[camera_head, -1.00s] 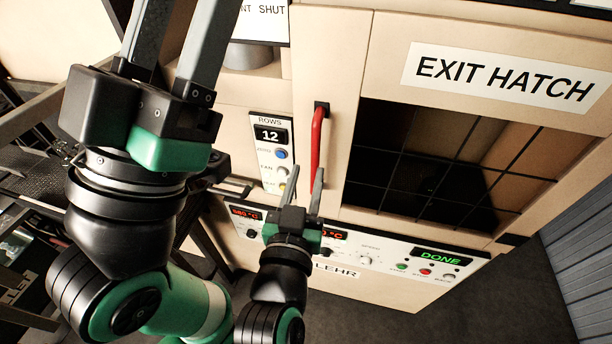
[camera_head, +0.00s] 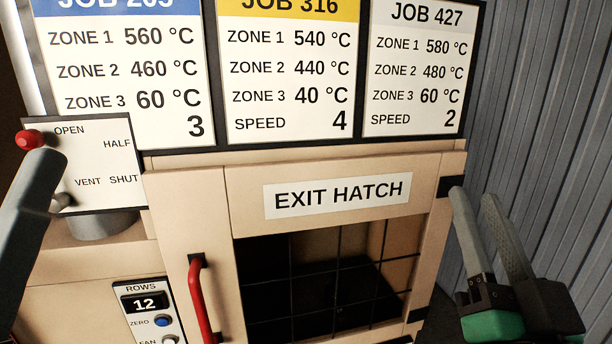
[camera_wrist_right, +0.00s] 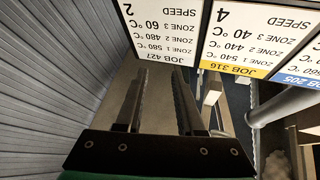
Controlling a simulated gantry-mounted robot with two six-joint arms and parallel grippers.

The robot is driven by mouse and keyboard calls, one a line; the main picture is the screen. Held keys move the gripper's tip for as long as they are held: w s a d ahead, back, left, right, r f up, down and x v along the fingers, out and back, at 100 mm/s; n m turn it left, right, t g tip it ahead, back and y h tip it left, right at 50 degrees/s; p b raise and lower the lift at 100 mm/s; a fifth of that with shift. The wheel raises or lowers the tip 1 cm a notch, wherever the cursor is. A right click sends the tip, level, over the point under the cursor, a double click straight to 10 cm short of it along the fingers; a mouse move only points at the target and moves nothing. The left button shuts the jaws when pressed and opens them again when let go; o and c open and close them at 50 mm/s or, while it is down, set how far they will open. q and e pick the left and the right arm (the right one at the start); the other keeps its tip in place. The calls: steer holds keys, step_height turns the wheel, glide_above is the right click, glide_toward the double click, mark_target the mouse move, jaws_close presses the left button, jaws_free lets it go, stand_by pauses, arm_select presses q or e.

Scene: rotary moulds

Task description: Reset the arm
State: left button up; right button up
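My right gripper (camera_head: 475,194) is at the right of the head view, beside the right edge of the exit hatch frame and in front of the grey corrugated wall. Its two grey fingers are apart with nothing between them. The right wrist view also shows the fingers (camera_wrist_right: 158,70) apart and empty. At the left edge of the head view, a grey finger of my left gripper (camera_head: 30,195) shows partly. It overlaps the damper dial; the rest of that gripper is out of frame.
The exit hatch (camera_head: 232,220) has a dark gridded opening. A red handle (camera_head: 200,300) stands left of it. A red-knobbed lever (camera_head: 28,140) sits by the damper plate (camera_head: 95,150). Job cards (camera_head: 288,80) hang above. The corrugated wall (camera_head: 545,130) bounds the right side.

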steer(key=s+r+n+t+y, duration=0.35)
steer(key=s+r, duration=0.35)
steer(key=s, duration=0.3)
step_height(320, 180, up, 28)
steer(key=s+n+y+p, duration=0.1)
steer(key=p, duration=2.6)
steer(key=shift+a+f, duration=0.15)
steer(key=shift+a, duration=0.2)
steer(key=shift+n+y, duration=0.25)
